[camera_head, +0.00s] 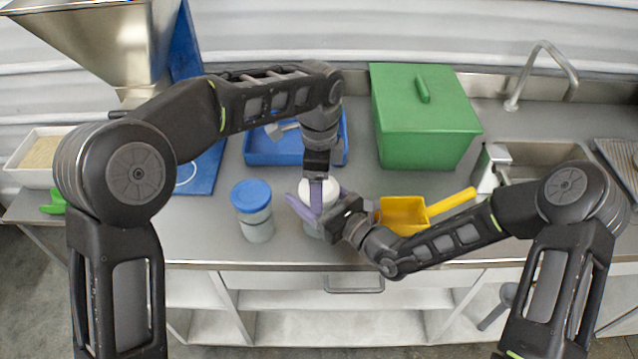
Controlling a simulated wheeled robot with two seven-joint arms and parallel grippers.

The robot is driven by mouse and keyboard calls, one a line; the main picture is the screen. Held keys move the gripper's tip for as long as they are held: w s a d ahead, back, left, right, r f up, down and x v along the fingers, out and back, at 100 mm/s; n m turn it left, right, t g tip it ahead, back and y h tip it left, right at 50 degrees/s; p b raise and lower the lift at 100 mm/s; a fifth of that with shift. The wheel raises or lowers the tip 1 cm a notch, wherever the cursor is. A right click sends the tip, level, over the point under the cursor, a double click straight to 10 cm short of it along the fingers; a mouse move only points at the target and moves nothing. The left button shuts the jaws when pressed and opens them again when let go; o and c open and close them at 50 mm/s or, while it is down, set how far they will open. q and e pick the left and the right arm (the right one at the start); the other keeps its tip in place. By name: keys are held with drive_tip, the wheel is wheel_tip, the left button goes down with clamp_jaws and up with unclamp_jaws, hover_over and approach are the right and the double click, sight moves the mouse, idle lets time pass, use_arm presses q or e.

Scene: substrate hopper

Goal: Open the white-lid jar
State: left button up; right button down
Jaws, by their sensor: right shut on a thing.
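The white-lid jar (326,187) stands on the counter near its front edge, partly hidden by both grippers. Its white lid shows around my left gripper, and little of its body shows. My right gripper (322,211) comes from the right and is shut on the jar, with purple fingers on its sides. My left gripper (316,200) points down over the lid from above. Its fingers appear edge-on, so I cannot tell whether they are open, shut or touching the lid.
A blue-lid jar (251,197) stands to the left. A yellow scoop (403,214) lies close on the right. Behind are a blue tray (262,150) and a green lidded bin (425,120). A sink (540,155) is at right, a metal hopper (90,40) at back left.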

use_arm(q)
drive_tip(key=o, duration=1.5)
drive_tip(key=shift+o, duration=0.2)
drive_tip(key=shift+r, duration=2.3)
drive_tip(key=shift+c, duration=0.4)
drive_tip(key=shift+r+m, duration=1.7)
drive_tip(key=shift+r, duration=0.05)
drive_tip(key=shift+f, duration=0.2)
